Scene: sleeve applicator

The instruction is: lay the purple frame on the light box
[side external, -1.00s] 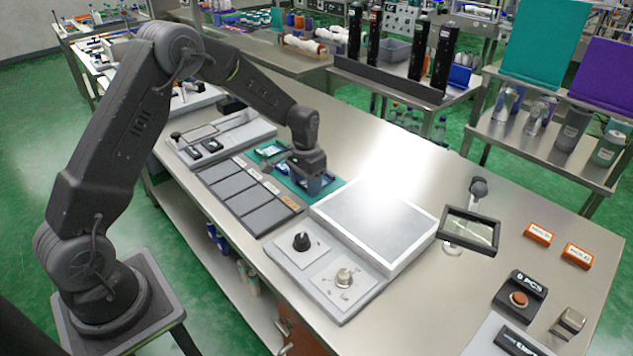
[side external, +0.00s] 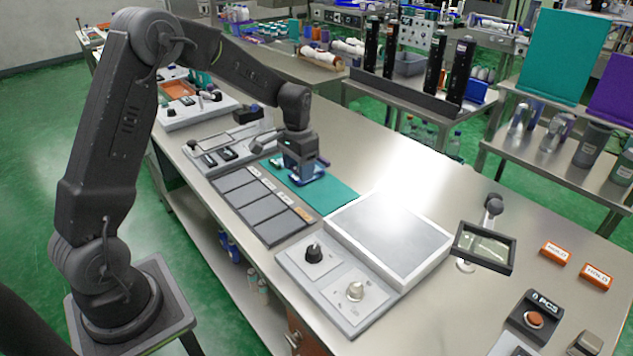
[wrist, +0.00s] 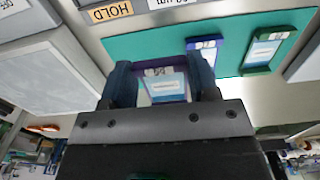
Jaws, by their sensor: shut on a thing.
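My gripper (wrist: 161,85) is shut on the purple frame (wrist: 152,72), which shows between the two blue fingers in the wrist view with a pale labelled piece inside it. In the side external view my gripper (side external: 301,174) is over the teal mat (side external: 336,197), and the purple frame is mostly hidden there. The light box (side external: 389,240), a flat grey panel with a white rim, stands to the right of the mat. Its panel also shows at the left of the wrist view (wrist: 45,78). The gripper is apart from the light box.
A blue-violet frame (wrist: 207,52) and a green frame (wrist: 267,50) lie on the mat. A dark slotted tray (side external: 262,205) is beside it. A knob panel (side external: 335,285) is in front of the light box, and a magnifier (side external: 484,246) stands to its right.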

